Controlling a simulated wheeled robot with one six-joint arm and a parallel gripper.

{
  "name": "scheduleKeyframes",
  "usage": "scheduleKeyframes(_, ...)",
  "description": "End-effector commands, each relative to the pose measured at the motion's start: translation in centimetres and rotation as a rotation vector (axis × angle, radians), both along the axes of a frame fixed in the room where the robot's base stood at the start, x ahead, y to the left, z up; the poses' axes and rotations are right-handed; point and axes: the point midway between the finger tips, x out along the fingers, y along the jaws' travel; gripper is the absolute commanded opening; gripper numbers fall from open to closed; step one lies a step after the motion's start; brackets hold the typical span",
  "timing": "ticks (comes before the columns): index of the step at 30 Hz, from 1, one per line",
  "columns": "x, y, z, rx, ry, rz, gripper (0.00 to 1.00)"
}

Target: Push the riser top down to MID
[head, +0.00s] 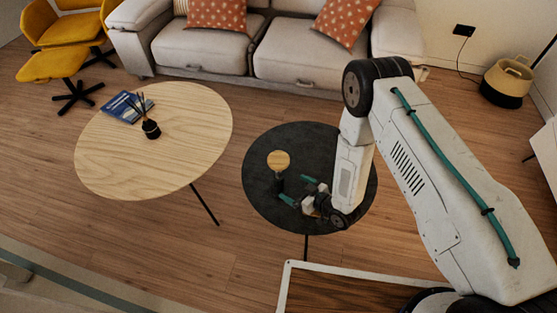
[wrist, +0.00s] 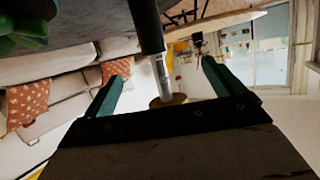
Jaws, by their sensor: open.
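The riser has a round light-wood top (head: 278,160) on a dark stem, standing on the black round table (head: 262,205). In the wrist view, which is upside down, its black sleeve (wrist: 147,28), bare silver rod (wrist: 160,72) and wooden top (wrist: 168,101) show, with the rod extended. No MID mark is readable. My gripper (head: 299,190) is open and empty beside the riser, low over the table. In the wrist view the riser shows between the two teal fingers (wrist: 166,88); I cannot tell whether anything touches. The gripper's body hides part of the wooden top there.
A green plant (wrist: 22,35) is near the table in the wrist view. A light oval wood table (head: 160,165) stands to the left with a blue book (head: 122,107) and a reed diffuser (head: 151,128). A sofa (head: 205,65) is behind. Floor between the tables is clear.

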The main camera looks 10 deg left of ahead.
Motion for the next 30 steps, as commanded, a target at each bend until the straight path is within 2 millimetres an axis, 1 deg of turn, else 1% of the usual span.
scheduleKeyframes(1, 1.0, 0.7, 2.0, 0.076, -0.065, 0.001, 0.94)
scheduleKeyframes(3, 1.5, 1.2, 4.2, 0.163, -0.133, 0.004, 0.94)
scheduleKeyframes(6, 1.7, 1.3, 6.2, 0.238, -0.191, 0.0, 0.94)
scheduleKeyframes(9, 1.9, 1.5, 7.0, 0.27, -0.218, -0.005, 0.94)
scheduleKeyframes(13, 2.7, 2.5, 7.2, 0.274, -0.224, -0.004, 0.94)
scheduleKeyframes(19, 4.4, 5.3, 7.2, 0.273, -0.224, -0.003, 0.94)
scheduleKeyframes(24, 5.7, 7.1, 7.1, 0.272, -0.223, -0.005, 0.94)
scheduleKeyframes(30, 6.2, 7.7, 7.1, 0.271, -0.221, -0.006, 0.94)
